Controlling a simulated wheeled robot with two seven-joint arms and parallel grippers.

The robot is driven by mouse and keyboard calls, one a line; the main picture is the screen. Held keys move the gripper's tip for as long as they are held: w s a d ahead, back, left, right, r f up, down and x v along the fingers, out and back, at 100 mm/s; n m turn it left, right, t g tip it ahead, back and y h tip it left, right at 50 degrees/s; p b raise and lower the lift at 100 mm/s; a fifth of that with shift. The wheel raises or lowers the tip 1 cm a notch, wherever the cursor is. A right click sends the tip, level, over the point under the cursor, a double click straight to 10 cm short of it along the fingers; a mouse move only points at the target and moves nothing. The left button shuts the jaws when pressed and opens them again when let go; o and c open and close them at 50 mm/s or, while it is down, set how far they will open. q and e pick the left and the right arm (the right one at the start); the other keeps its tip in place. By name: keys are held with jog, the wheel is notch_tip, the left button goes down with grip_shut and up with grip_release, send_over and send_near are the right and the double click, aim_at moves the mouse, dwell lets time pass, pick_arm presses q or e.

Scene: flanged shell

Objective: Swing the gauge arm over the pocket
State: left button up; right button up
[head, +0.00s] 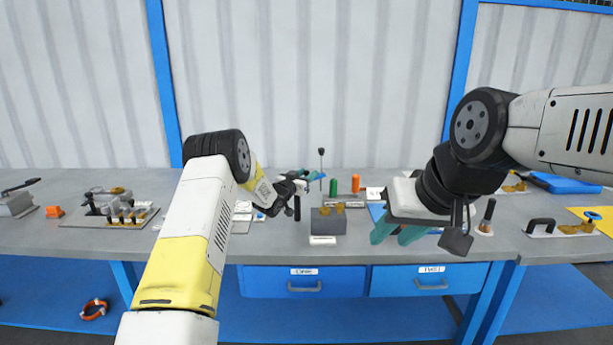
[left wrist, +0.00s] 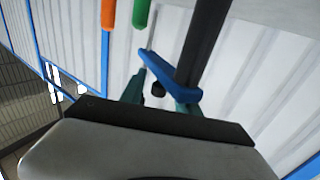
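A blue bar, which looks like the gauge arm (head: 316,176), shows small at the back middle of the bench, beside my left gripper (head: 305,178). In the left wrist view the blue bar (left wrist: 170,74) crosses between the two teal fingers of my left gripper (left wrist: 160,94), next to a dark post (left wrist: 207,40). The fingers stand apart; I cannot tell whether either touches the bar. I cannot make out the pocket. My right gripper (head: 397,233) is open and empty above the bench's right-middle part.
A grey block (head: 328,222) with brass-coloured pieces on top stands at the middle front. Green (head: 333,187) and orange (head: 355,184) upright pieces stand behind it. A thin rod with a dark ball (head: 321,152) rises at the back. A fixture plate (head: 85,218) lies at left.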

pick_arm(q)
grip_shut()
dwell(1.2)
